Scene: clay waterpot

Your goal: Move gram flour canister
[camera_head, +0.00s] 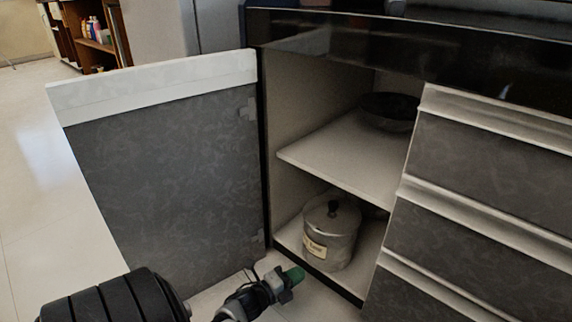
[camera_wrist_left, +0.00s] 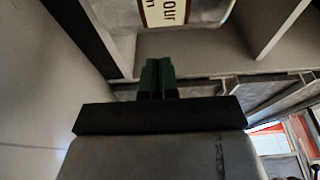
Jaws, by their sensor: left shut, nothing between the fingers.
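The gram flour canister (camera_head: 331,232) is a grey metal pot with a lid, a dark knob and a cream label. It stands upright on the lower level of the open cabinet. In the left wrist view the lower part of the canister (camera_wrist_left: 205,14) and its label show at the top edge, upside down. My left gripper (camera_head: 294,275) has green fingertips and is in front of the cabinet's bottom edge, just left of and below the canister, apart from it. Its fingers (camera_wrist_left: 157,70) are together with nothing between them. My right gripper is not in view.
The cabinet door (camera_head: 165,180) stands open on the left. A shelf (camera_head: 335,160) above the canister holds a dark bowl (camera_head: 390,111). Drawer fronts (camera_head: 480,190) close off the right side. Bare floor (camera_head: 25,200) lies left of the door.

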